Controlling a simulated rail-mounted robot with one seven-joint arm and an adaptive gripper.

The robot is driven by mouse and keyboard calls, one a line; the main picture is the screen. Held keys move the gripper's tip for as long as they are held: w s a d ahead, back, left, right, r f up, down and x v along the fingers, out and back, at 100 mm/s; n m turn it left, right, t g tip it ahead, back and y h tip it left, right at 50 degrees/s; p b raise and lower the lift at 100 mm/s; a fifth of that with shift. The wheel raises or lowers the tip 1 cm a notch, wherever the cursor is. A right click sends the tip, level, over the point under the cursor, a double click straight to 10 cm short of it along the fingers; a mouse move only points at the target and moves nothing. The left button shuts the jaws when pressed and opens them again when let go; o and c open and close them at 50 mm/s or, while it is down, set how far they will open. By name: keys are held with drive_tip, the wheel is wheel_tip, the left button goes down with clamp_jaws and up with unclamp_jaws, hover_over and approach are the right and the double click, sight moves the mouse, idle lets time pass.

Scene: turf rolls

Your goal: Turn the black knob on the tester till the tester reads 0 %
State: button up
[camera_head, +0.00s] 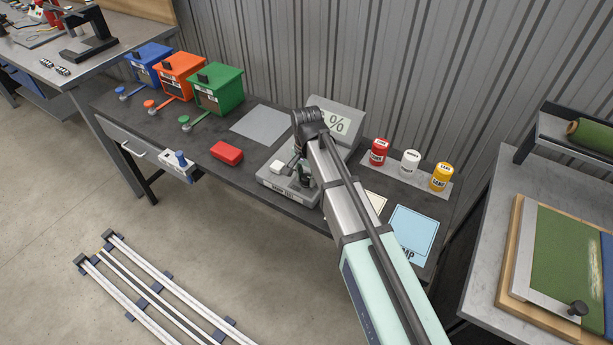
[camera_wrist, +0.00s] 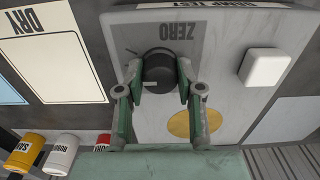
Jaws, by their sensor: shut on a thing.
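The grey tester (camera_head: 278,190) stands on the dark bench, partly hidden by my arm in the head view. Its display (camera_head: 337,122) shows a "%" sign; the number beside it is hidden behind my arm. In the wrist view the tester's panel (camera_wrist: 225,85) fills the middle, upside down, with "ZERO" printed by the black knob (camera_wrist: 158,72). My gripper (camera_wrist: 159,85) has its green fingers shut on the black knob, one on each side. A white square button (camera_wrist: 265,68) and a yellow disc (camera_wrist: 195,124) are on the same panel.
A red block (camera_head: 227,152) lies left of the tester. Red, white and yellow cans (camera_head: 440,177) stand to its right. A cream "DRY" card (camera_wrist: 57,50) and a blue card (camera_head: 413,230) lie beside it. Blue, orange and green boxes (camera_head: 216,90) stand at the bench's left.

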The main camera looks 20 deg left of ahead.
sight(306, 176)
drive_tip(key=shift+f, duration=0.1)
drive_tip(key=o, duration=1.2)
drive_tip(key=shift+c, duration=0.2)
wheel_tip(306, 176, up, 12)
